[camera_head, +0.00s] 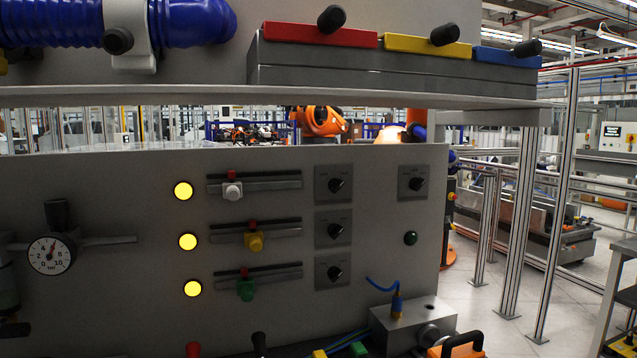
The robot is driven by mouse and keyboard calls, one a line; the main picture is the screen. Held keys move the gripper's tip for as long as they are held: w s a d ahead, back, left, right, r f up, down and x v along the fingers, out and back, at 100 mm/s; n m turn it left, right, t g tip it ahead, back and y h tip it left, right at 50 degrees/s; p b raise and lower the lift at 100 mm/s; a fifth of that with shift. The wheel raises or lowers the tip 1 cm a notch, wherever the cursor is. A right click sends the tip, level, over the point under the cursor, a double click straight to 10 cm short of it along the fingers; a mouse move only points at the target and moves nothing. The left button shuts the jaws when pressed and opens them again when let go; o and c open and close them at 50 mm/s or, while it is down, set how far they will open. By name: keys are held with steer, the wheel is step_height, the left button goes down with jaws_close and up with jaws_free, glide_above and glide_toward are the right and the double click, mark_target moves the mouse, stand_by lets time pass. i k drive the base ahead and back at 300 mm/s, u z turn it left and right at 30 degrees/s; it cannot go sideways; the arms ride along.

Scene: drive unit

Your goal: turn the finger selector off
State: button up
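The grey panel (120,190) fills the left and middle of the head view. It carries several black rotary selectors on square plates. Three form a column: top (336,185), middle (335,230) and bottom (334,273). Another selector (416,184) sits alone to the right of the top one. Their labels are too small to read, so I cannot tell which is the finger selector. The pointer settings are also too small to read surely. My gripper is not in view, and nothing is seen touching the selectors.
Left of the selectors are three sliders with white (232,191), yellow (254,242) and green (246,290) knobs, and lit yellow lamps (188,242). A gauge (50,254) is at left. A shelf (400,98) overhangs the panel. A metal block (413,318) stands below right.

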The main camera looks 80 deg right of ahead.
mark_target(415, 184)
steer(key=z, duration=0.15)
steer(key=k, duration=0.5)
steer(key=z, duration=2.9)
steer(key=k, duration=1.15)
steer(key=z, duration=0.75)
steer(key=i, duration=1.7)
steer(key=u, duration=0.7)
